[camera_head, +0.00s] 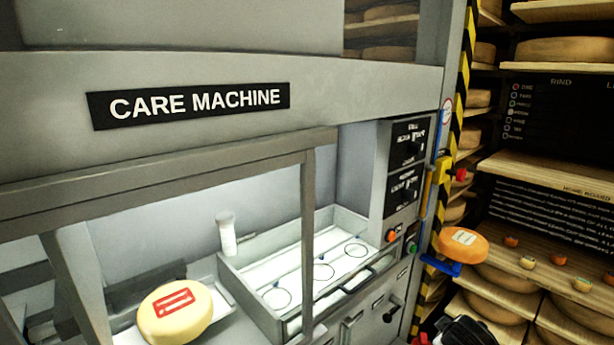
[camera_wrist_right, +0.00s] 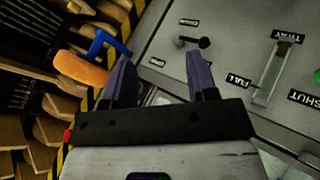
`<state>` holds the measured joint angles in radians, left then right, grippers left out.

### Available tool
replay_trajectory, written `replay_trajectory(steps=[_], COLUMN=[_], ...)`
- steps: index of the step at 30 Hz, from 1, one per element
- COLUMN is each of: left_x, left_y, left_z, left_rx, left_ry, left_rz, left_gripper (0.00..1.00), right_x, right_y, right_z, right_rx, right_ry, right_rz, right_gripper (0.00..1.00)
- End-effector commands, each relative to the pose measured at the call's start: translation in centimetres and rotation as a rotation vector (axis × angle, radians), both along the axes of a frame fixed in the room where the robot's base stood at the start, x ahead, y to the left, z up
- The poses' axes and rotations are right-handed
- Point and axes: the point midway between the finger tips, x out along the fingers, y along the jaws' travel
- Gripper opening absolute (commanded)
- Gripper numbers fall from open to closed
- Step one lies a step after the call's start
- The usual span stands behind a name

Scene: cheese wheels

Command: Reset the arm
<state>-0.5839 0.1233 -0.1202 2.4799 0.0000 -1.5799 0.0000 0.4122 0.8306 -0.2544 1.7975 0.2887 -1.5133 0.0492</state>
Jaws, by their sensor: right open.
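In the right wrist view my right gripper (camera_wrist_right: 162,85) shows two dark fingers spread apart, with nothing between them. It points at the grey machine front, beside a black knob and a lever marked TRAY and PULL. The fingers look apart from both. A dark part at the bottom right of the head view may belong to my right arm; I cannot tell its jaws there. My left gripper is not in view.
The care machine (camera_head: 400,75) fills the left and middle. Inside are a labelled yellow cheese wheel (camera_head: 176,318), a white bottle (camera_head: 226,236) and an open tray (camera_head: 350,216). An orange piece (camera_head: 464,244) sits by a blue bracket (camera_head: 440,265). Cheese shelves (camera_head: 560,172) stand right.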

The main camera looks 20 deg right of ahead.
Motion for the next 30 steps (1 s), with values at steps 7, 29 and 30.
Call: replay_trajectory(steps=[7, 29, 30], left_x=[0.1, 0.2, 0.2], left_y=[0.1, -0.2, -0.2], left_z=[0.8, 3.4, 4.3], left_rx=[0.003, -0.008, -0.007], left_ry=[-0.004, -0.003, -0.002], left_rz=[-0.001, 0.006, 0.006], left_gripper=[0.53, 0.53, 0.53], right_x=[-8.4, -33.4, -33.2], right_y=[16.3, 27.4, 27.4], right_z=[-1.7, -13.3, -12.2], right_rx=[0.082, 0.518, 0.518], right_ry=[-0.118, 0.271, 0.267], right_rz=[0.213, 0.045, 0.046], right_gripper=[0.53, 0.53, 0.53])
